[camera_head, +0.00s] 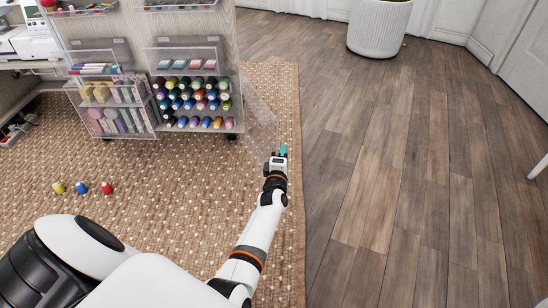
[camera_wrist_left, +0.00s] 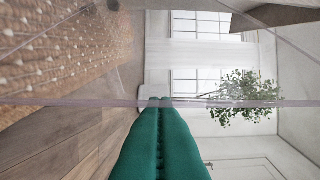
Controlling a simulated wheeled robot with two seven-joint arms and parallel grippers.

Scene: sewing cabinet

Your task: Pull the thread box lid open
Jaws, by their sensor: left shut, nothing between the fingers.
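The thread box (camera_head: 195,100) is a clear case on the cabinet's side, filled with several rows of coloured spools. Its clear lid (camera_head: 259,118) stands swung out from the box's right side, leaving the spools' front uncovered. My left gripper (camera_head: 283,149), with teal fingers, is beside the lid's outer edge, low over the rug. In the left wrist view, the shut, empty fingers (camera_wrist_left: 161,101) reach to the lid's clear edge (camera_wrist_left: 70,102), which crosses the picture. I cannot tell whether they touch it. My right gripper is not in view.
More clear bins (camera_head: 115,105) with craft supplies hang left of the thread box. Three loose spools, yellow, blue and red (camera_head: 106,188), stand on the woven rug (camera_head: 165,210). A white ribbed planter (camera_head: 379,28) stands at the back. The wood floor (camera_head: 410,170) at right is clear.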

